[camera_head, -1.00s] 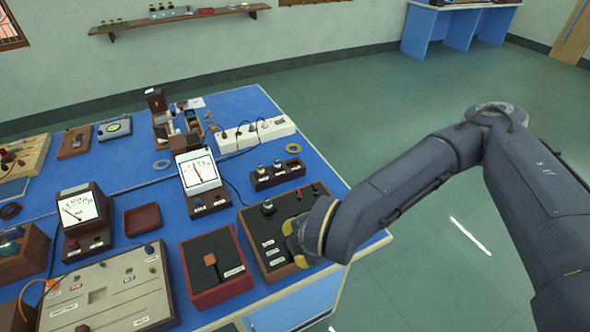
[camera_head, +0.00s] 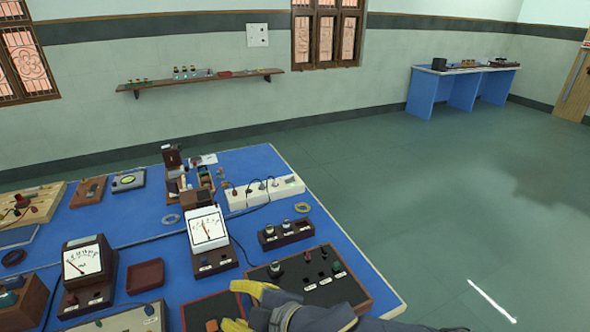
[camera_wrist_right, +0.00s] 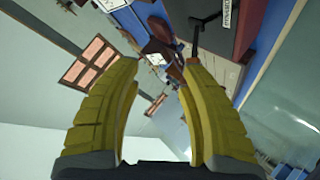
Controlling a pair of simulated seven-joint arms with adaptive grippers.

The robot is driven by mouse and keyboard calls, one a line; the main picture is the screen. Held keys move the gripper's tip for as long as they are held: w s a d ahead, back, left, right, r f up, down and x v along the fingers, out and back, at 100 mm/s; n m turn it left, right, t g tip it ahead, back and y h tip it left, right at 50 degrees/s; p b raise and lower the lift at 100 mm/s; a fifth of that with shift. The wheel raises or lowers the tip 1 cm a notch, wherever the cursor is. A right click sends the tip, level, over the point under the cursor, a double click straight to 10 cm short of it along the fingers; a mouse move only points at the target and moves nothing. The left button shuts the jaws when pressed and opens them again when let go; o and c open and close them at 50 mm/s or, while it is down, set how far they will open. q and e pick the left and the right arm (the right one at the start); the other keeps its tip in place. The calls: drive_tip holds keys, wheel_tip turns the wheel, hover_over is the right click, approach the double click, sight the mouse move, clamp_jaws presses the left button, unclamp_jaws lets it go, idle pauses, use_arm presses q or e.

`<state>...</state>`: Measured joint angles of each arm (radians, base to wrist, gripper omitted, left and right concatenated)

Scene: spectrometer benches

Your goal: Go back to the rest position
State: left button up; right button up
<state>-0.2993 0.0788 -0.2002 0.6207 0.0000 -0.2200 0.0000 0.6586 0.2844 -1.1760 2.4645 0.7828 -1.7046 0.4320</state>
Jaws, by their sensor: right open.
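My right gripper (camera_head: 243,305) has yellow fingers and shows at the bottom of the head view, over the front edge of a black panel box (camera_head: 335,292) and a red-rimmed box (camera_head: 205,308). In the right wrist view its two yellow fingers (camera_wrist_right: 160,85) stand wide apart with nothing held between them. Whether it touches either box cannot be told. My left gripper is not in the head view.
The blue bench (camera_head: 250,165) carries two meters, one white-faced (camera_head: 207,229) and one at left (camera_head: 84,261), a red tray (camera_head: 145,276) and a white power strip (camera_head: 265,191). Green floor (camera_head: 430,200) to the right is open. A blue side table (camera_head: 462,87) stands far back.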

drive_tip(key=w+d+f+m+t+h, duration=0.25)
drive_tip(key=d+f+m, duration=0.25)
drive_tip(key=d, duration=0.4)
drive_tip(key=w+d+f+m+t+h, duration=0.2)
drive_tip(key=d+f+m+h, duration=0.25)
drive_tip(key=d, duration=0.55)
drive_tip(key=s+d+f+m+g+h, duration=0.1)
drive_tip(key=s+d+f+h, duration=0.3)
drive_tip(key=d, duration=0.4)
drive_tip(key=s+d+f+m+g+h, duration=0.1)
drive_tip(key=s+d+f+g, duration=0.1)
drive_tip(key=s+d+f, duration=0.45)
drive_tip(key=s+d+f+m+g+h, duration=0.1)
drive_tip(key=s+d+f+h, duration=0.15)
drive_tip(key=s+d, duration=0.45)
drive_tip(key=a+f+g+y, duration=0.1)
drive_tip(key=a+f, duration=0.1)
drive_tip(key=f, duration=1.3)
drive_tip(key=a+f+g+y, duration=0.2)
drive_tip(key=f, duration=1.3)
drive_tip(key=s+f+m+g+y, duration=0.1)
drive_tip(key=s+f+m+g, duration=0.2)
drive_tip(key=s+f, duration=1.8)
drive_tip(key=shift+s+f+y, duration=0.25)
drive_tip(key=shift+s+y, duration=0.1)
drive_tip(key=shift+s, duration=0.4)
